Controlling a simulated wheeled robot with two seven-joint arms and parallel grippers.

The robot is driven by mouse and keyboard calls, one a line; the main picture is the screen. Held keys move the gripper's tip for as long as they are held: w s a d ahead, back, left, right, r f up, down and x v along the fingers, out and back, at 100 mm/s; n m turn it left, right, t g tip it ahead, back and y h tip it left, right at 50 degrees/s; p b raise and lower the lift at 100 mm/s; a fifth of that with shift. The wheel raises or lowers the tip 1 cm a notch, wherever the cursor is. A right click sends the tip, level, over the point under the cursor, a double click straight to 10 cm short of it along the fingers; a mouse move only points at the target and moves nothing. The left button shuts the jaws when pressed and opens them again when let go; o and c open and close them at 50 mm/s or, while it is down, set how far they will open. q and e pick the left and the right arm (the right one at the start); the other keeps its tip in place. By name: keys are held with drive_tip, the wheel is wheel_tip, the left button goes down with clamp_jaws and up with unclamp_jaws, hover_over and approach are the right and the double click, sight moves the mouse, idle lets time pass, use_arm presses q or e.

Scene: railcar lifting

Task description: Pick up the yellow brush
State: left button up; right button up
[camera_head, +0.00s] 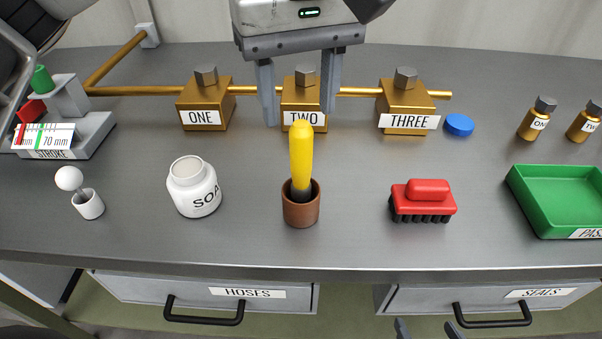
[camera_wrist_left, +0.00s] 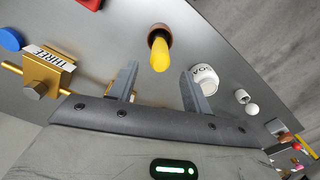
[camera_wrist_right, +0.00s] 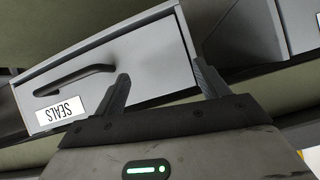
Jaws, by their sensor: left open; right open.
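The yellow brush (camera_head: 301,155) stands upright, handle up, in a brown cup (camera_head: 300,212) near the middle of the bench. Its dark lower part goes into the cup, so the bristles are hidden. My left gripper (camera_head: 298,119) is open and empty behind and above the brush in the head view. In the left wrist view the brush (camera_wrist_left: 159,55) shows beyond and between the two open fingers (camera_wrist_left: 157,83), apart from them. My right gripper (camera_wrist_right: 163,83) is open and empty, low by the SEALS drawer (camera_wrist_right: 105,75); only its fingertips (camera_head: 428,328) show at the head view's bottom edge.
A white soap jar (camera_head: 194,187) stands left of the cup, and a red scrubbing brush (camera_head: 423,200) lies to its right. Brass blocks ONE (camera_head: 203,104), TWO (camera_head: 303,92) and THREE (camera_head: 405,104) sit on a pipe behind. A green tray (camera_head: 560,195) is at far right.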

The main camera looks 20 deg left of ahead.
sight(301, 149)
use_arm(q)
wheel_tip(301, 149, down, 7)
drive_tip(key=shift+s+d+f+p, duration=0.1)
drive_tip(key=shift+s+f+p, duration=0.05)
drive_tip(key=shift+p, duration=0.15)
clamp_jaws()
